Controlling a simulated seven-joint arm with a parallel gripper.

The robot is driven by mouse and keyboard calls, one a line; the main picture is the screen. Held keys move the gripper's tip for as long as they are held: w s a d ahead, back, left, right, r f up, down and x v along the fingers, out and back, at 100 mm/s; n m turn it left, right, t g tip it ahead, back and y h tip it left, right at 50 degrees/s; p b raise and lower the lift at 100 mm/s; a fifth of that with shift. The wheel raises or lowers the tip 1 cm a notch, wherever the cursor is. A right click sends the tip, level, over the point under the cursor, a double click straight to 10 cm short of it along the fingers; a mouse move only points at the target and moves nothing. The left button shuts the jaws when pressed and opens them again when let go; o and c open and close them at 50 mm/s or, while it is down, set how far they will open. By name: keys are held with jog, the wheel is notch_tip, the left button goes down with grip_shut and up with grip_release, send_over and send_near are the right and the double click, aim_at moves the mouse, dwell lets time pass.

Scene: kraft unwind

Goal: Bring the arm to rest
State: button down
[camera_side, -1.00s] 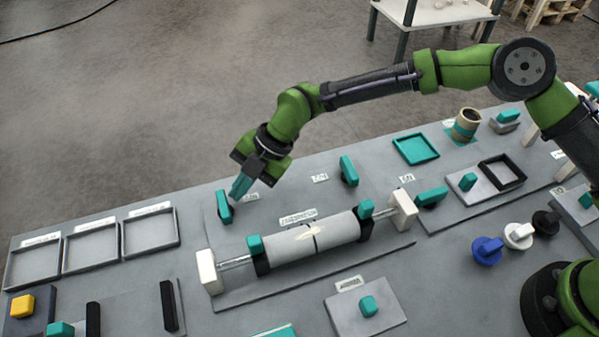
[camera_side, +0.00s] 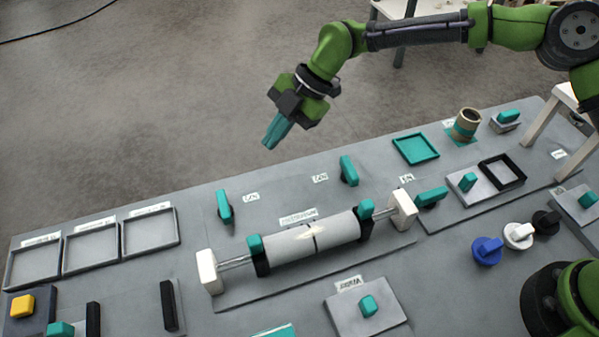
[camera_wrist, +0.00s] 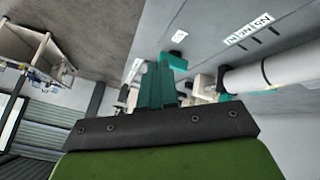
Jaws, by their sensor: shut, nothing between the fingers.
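My gripper (camera_side: 272,138) is in the air above the far edge of the grey bench in the side view, its teal fingers pointing down to the left. The fingers are shut with nothing between them, and they touch nothing. In the wrist view the closed fingers (camera_wrist: 158,84) show in the middle. A teal handle (camera_side: 224,206) stands upright on the bench below the gripper, apart from it. The white roll (camera_side: 312,237) lies on its shaft between two white end blocks.
A second teal handle (camera_side: 348,170) stands further right. Grey trays (camera_side: 150,232) line the left, and a teal tray (camera_side: 415,149) and a brown ring (camera_side: 466,124) sit at the far right. Blue, white and black knobs (camera_side: 487,250) are near my base. Air above the bench is free.

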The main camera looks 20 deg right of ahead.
jog(key=s+d+r+m+t+h, duration=0.1)
jog(key=s+d+r+m+t, duration=0.1)
jog(key=s+d+r+m, duration=0.2)
jog(key=s+d+r+m+t+h, duration=0.2)
jog(key=s+d+r+m, duration=0.3)
jog(key=s+d+m, duration=0.6)
jog(key=s+d+r+m+t+h, duration=0.2)
jog(key=s+d+r+m, duration=0.3)
jog(key=d+m, duration=0.9)
jog(key=s+d+t, duration=0.1)
jog(key=s+d, duration=0.1)
jog(key=d, duration=0.3)
jog(key=shift+s+d+r+t, duration=0.15)
jog(key=shift+s+r+t, duration=0.15)
jog(key=shift+t, duration=0.1)
